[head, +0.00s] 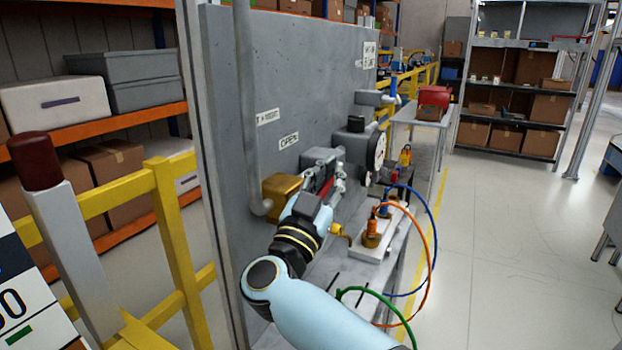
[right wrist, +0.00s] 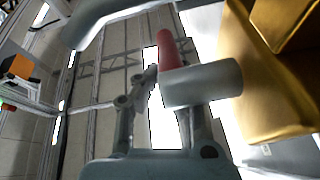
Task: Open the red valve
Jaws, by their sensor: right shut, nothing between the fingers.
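The red valve handle (head: 326,188) shows as a short red bar beside my right gripper, in front of the grey panel. In the right wrist view the red handle (right wrist: 168,48) stands up just beyond the fingers, beside a grey cylindrical part (right wrist: 205,82). My right gripper (head: 338,168) is shut with nothing held, close to the handle. Whether it touches the handle is hard to tell. The gripper hides part of the valve. My left gripper is not in view.
A brass box (head: 281,193) sits left of my right gripper, and it fills the right of the wrist view. An "OPEN" label (head: 289,141) is on the grey panel (head: 290,60). Orange, blue and green hoses loop right of my arm. A dial gauge (head: 377,150) stands behind.

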